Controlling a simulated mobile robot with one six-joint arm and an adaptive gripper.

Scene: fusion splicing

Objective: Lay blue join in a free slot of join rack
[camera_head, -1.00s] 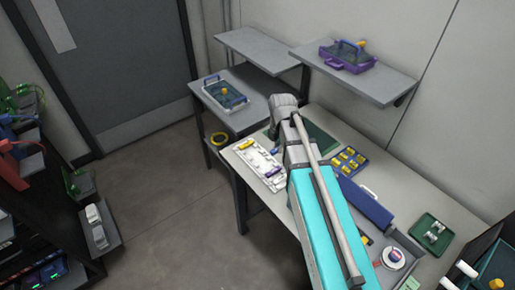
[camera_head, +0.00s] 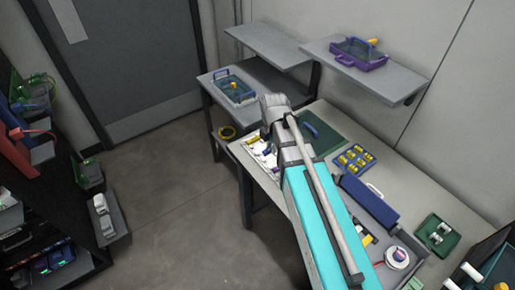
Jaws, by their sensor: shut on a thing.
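The white join rack (camera_head: 245,152) lies on the table's left end, mostly hidden behind my arm. A yellow join (camera_head: 251,141) shows at its far end. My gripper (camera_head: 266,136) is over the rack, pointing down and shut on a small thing. A small blue spot (camera_head: 267,150) shows just below it and looks like the blue join. The fingertips are too small to make out, and I cannot tell whether the join touches the rack. The rack's near slots are hidden.
A green mat (camera_head: 332,138) with a blue curved thing (camera_head: 310,123) lies right of the gripper. Shelves (camera_head: 370,75) overhang the back.

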